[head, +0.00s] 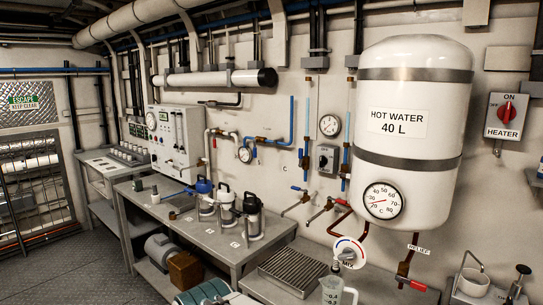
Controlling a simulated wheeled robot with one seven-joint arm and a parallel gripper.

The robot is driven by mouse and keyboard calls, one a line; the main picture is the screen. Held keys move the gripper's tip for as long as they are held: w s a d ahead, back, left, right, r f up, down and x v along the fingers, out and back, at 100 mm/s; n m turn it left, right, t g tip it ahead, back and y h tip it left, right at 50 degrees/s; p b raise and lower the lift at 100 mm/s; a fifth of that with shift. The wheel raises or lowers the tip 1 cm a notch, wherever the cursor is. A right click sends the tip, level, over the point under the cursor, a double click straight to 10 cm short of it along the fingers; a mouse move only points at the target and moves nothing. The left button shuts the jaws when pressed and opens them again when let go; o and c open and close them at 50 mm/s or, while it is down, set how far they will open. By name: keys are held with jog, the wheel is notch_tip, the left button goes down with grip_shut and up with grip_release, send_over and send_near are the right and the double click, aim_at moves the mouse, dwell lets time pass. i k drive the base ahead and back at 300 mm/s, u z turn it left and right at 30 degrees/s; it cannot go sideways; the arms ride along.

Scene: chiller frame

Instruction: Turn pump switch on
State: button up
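A small grey switch box (327,159) with a dark rotary knob is on the back wall, left of the hot water tank and below a round gauge. I cannot read a label on it, so I cannot tell whether it is the pump switch. A white control panel (176,137) with small knobs and dials stands further left; its markings are too small to read. A red rotary switch (507,112) on the right wall is marked HEATER, with ON and OFF. My gripper is not in view.
The white hot water tank (411,125) bulges from the wall beside the grey box. Pipes and red-handled valves (317,213) run below the box. Several flasks stand on the metal bench (190,222). A drain grate (293,268), mixer dial (348,252) and clear jug (334,291) are in front.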

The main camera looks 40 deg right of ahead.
aim_at(324, 161)
jog(key=z, duration=0.65)
jog(key=i, duration=0.95)
jog(key=z, duration=1.05)
jog(key=i, duration=0.2)
jog(key=z, duration=0.15)
